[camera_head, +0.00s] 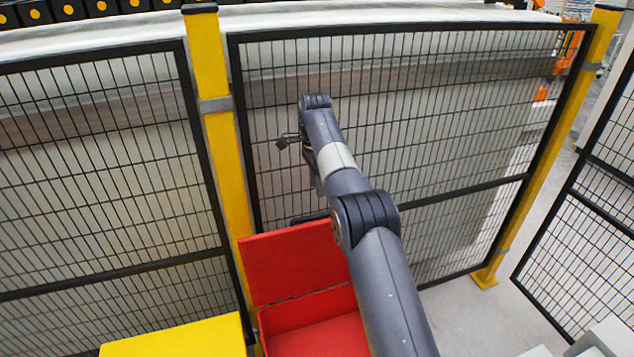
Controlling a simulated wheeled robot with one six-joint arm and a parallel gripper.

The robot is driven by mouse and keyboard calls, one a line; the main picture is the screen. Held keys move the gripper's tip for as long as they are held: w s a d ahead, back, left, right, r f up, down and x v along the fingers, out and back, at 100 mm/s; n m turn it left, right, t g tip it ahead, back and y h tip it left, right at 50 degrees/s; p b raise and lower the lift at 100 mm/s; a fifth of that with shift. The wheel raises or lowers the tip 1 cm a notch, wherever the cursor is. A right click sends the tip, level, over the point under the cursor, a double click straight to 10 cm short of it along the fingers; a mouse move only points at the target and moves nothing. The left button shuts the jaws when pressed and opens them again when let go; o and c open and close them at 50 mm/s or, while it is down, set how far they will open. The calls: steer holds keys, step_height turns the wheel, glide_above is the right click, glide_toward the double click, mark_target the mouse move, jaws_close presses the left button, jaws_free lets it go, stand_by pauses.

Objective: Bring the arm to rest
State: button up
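My grey arm rises from the bottom of the head view and reaches up and slightly left, in front of the mesh fence. Its far joint is at the top, and the wrist folds down behind the forearm. A small dark part of my arm's end (284,142) sticks out to the left of the wrist. The fingers are mostly hidden by the arm, so their opening and anything between them cannot be made out.
An open red box (294,264) with a raised lid stands below the arm, partly covered by it. A yellow surface (175,338) is at the lower left. Black mesh fence panels (450,120) with yellow posts (208,90) stand behind. Grey floor (465,318) shows at the lower right.

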steer(key=shift+f, duration=0.1)
steer(key=f, duration=1)
steer(key=shift+s+d+f, duration=0.15)
steer(key=shift+s+f, duration=0.1)
steer(key=shift+s, duration=0.1)
steer(key=shift+r, duration=0.1)
